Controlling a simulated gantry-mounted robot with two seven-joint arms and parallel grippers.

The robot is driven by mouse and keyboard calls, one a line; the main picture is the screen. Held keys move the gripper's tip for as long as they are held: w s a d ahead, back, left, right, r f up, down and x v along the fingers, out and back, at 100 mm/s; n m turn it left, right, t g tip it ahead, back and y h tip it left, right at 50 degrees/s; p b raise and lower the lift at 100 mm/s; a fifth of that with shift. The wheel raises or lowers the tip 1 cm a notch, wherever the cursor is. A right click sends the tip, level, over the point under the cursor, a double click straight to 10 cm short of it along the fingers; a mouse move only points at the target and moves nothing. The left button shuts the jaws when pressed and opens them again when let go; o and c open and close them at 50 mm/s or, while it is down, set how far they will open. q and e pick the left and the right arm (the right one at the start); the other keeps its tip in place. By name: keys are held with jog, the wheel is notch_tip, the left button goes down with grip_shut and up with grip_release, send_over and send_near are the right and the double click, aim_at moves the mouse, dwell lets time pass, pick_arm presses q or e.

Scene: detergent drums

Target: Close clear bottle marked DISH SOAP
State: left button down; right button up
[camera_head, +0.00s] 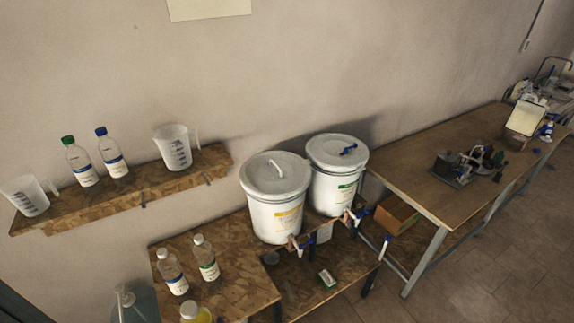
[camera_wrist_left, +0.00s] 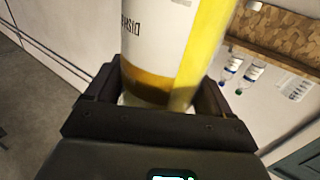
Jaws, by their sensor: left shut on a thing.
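A clear bottle (camera_wrist_left: 203,45) with yellow liquid and a white label (camera_wrist_left: 150,32) fills the top of the left wrist view. Dark lettering on the label reads upside down and partly shows "DISH". My left gripper (camera_wrist_left: 155,95) is shut around this bottle, its dark fingers on either side. The bottle's top is outside the left wrist view. In the head view a yellow-filled bottle (camera_head: 203,316) with a pale top (camera_head: 188,309) is cut off by the bottom edge; I cannot tell whether that top is a cap. My right gripper is not in view.
Two white-capped bottles (camera_head: 171,270) (camera_head: 206,257) stand on the low wooden table (camera_head: 235,275), near a bluish pump container (camera_head: 138,306). Two white drums (camera_head: 277,215) (camera_head: 333,190) with taps stand to the right. The wall shelf (camera_head: 150,186) holds measuring jugs and capped bottles.

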pick_arm(q)
jog(key=shift+s+r+p, duration=0.2)
jog(key=shift+r+p, duration=0.25)
jog(key=shift+r, duration=0.25)
jog(key=shift+s+r+p, duration=0.15)
jog(key=shift+r+p, duration=0.25)
jog(key=shift+r, duration=0.25)
jog(key=d+r+m+g+h, duration=0.2)
jog(key=d+r+m+h, duration=0.2)
jog(key=d, duration=0.3)
jog(key=w+d+r+m+g+h, duration=0.1)
jog(key=d+r+m+g+h, duration=0.1)
jog(key=d+r+m+h, duration=0.2)
jog(key=d+r+h, duration=0.2)
jog(key=d+h, duration=0.1)
jog(key=d, duration=0.1)
jog(key=shift+d+r+h, duration=0.25)
jog(key=shift+h, duration=0.05)
